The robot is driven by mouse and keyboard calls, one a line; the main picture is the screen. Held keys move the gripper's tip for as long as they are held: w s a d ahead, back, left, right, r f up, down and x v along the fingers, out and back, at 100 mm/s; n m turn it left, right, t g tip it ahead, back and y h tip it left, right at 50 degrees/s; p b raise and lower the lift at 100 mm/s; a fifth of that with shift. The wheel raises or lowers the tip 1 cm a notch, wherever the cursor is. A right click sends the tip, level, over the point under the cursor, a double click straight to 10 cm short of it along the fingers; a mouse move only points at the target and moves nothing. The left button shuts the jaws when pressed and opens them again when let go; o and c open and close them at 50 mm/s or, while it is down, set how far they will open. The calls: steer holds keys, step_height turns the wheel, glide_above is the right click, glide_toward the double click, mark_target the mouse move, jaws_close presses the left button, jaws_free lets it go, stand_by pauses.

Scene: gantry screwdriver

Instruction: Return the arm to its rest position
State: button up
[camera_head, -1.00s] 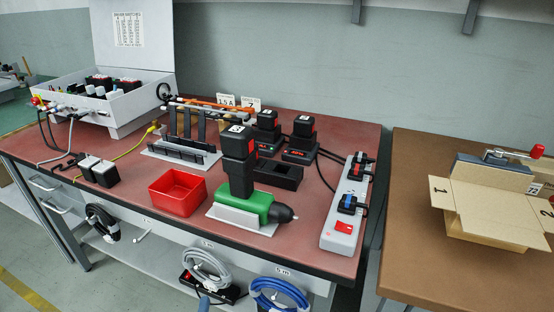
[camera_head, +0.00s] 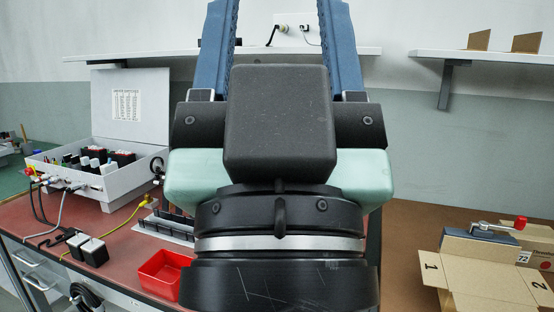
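My gripper (camera_head: 277,40) fills the middle of the head view, close to the camera and pointing up. Nothing shows held between the visible parts of the fingers. My wrist and palm hide the middle and right of the red-brown workbench (camera_head: 25,215), so the green screwdriver, the chargers and the power strip cannot be seen.
A red bin (camera_head: 160,268) and a black rack (camera_head: 165,228) show left of my wrist. An open grey case (camera_head: 130,105) stands at the back left. At right, an open cardboard box (camera_head: 480,275) sits on a brown table (camera_head: 410,235). A wall shelf (camera_head: 440,54) runs behind.

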step_height(320, 180, up, 29)
steer(key=p, duration=2.6)
steer(key=shift+f+p, duration=0.15)
steer(key=shift+p, duration=0.2)
steer(key=shift+a, duration=0.1)
